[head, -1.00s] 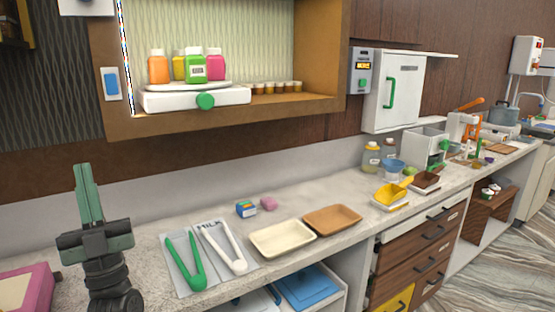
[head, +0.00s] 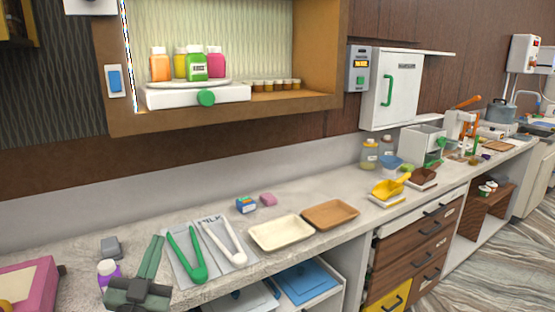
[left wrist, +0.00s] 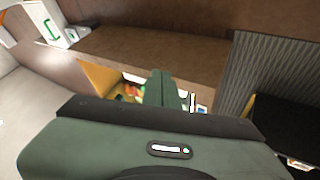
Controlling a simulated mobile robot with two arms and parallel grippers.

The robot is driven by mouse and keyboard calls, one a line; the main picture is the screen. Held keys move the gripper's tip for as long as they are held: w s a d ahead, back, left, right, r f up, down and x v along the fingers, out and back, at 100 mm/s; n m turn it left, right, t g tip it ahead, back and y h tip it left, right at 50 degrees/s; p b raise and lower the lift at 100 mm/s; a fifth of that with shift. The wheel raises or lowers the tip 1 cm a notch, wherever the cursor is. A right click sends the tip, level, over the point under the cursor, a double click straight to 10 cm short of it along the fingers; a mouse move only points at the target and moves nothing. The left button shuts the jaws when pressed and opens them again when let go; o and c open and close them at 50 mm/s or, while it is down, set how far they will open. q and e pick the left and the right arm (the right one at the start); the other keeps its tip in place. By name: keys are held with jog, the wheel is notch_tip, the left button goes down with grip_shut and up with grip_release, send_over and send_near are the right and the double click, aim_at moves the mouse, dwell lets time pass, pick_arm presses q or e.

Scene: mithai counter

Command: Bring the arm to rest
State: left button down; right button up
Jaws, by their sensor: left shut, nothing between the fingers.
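My left gripper (head: 150,262) is at the lower left of the head view, in front of the counter's near edge. Its dark green fingers are together and point up and away, with nothing between them. In the left wrist view its fingers (left wrist: 164,92) also lie together, with the shelf and wall beyond them. My right gripper is in neither view.
Beside the gripper are green tongs (head: 186,254), white tongs (head: 222,240), a purple-and-white jar (head: 107,270) and a grey block (head: 110,246). A pink box (head: 28,284) is at far left. Cream tray (head: 282,232) and brown tray (head: 331,213) stand right on the counter (head: 370,210).

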pick_arm(q)
jog(key=s+d+f+g, duration=0.1)
jog(key=s+f+g, duration=0.25)
jog(key=f, duration=0.35)
jog(key=s+d+f+g+h, duration=0.1)
jog(key=s+d+f+g, duration=0.2)
jog(key=f, duration=0.5)
jog(key=s+f+g, duration=0.4)
jog(key=s+f, duration=0.1)
jog(key=f, duration=0.2)
jog(key=s+f+n+g, duration=0.1)
jog(key=s+f+g, duration=0.35)
jog(key=s, duration=0.55)
jog(key=s+f+n+g, duration=0.1)
jog(key=s+f+g, duration=0.35)
jog(key=s, duration=0.55)
notch_tip(320, 180, down, 26)
jog(key=s+r, duration=0.1)
jog(key=s+a+f+g+y, duration=0.1)
jog(key=s+a+f, duration=0.1)
jog(key=s+f, duration=1.5)
jog(key=shift+s+a+f+m+g, duration=0.2)
jog(key=shift+f+m+g, duration=0.1)
jog(key=shift+m+g, duration=0.1)
